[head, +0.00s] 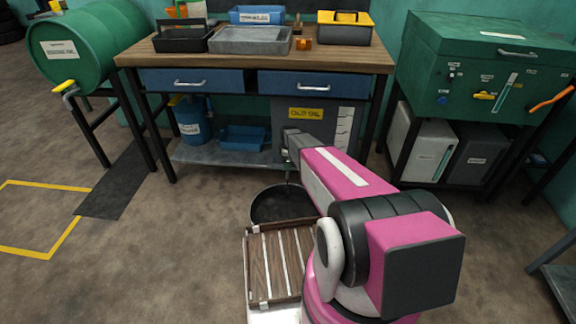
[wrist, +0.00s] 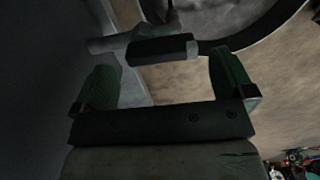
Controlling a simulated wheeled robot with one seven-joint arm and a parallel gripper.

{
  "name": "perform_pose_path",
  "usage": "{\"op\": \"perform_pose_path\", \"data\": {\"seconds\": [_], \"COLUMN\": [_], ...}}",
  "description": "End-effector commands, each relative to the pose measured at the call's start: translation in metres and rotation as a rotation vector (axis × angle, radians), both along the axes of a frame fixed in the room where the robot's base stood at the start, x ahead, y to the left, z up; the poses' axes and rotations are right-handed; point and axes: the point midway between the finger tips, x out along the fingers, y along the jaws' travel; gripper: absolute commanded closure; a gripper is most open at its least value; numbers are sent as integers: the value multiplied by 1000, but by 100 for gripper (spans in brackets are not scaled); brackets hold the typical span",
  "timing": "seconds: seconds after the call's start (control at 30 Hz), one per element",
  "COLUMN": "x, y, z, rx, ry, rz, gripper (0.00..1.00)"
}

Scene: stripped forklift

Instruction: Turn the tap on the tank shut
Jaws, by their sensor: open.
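The grey tank (head: 318,120) with a yellow label and a white level scale stands under the workbench. Its tap has a black-sleeved lever (wrist: 160,50) on a pale metal body (wrist: 112,42), seen close in the wrist view. My gripper (wrist: 165,80) is open, with one green-padded finger on each side below the lever. The lever lies across the gap near the fingertips; I cannot tell whether either finger touches it. In the head view my gripper (head: 290,150) is at the tank's front and my arm hides most of the tap. A thin dark line hangs below it.
A round black tub (head: 272,203) stands on the floor below the tap. A green drum (head: 90,45) with a yellow-handled tap (head: 65,86) stands at left. The workbench (head: 340,62) overhangs the tank. A green cabinet (head: 480,75) stands at right.

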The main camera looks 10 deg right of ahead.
Motion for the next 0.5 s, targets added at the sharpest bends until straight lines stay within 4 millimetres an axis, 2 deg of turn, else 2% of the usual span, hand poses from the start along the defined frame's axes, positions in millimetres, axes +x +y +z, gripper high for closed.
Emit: {"op": "perform_pose_path", "data": {"seconds": [0.03,0.2,0.5], "x": [1,1,0], "y": [0,0,0], "z": [-9,-26,-33], "rx": [1,0,0], "ry": [2,0,0], "rz": [0,-1,-1], "gripper": [0,0,0]}}
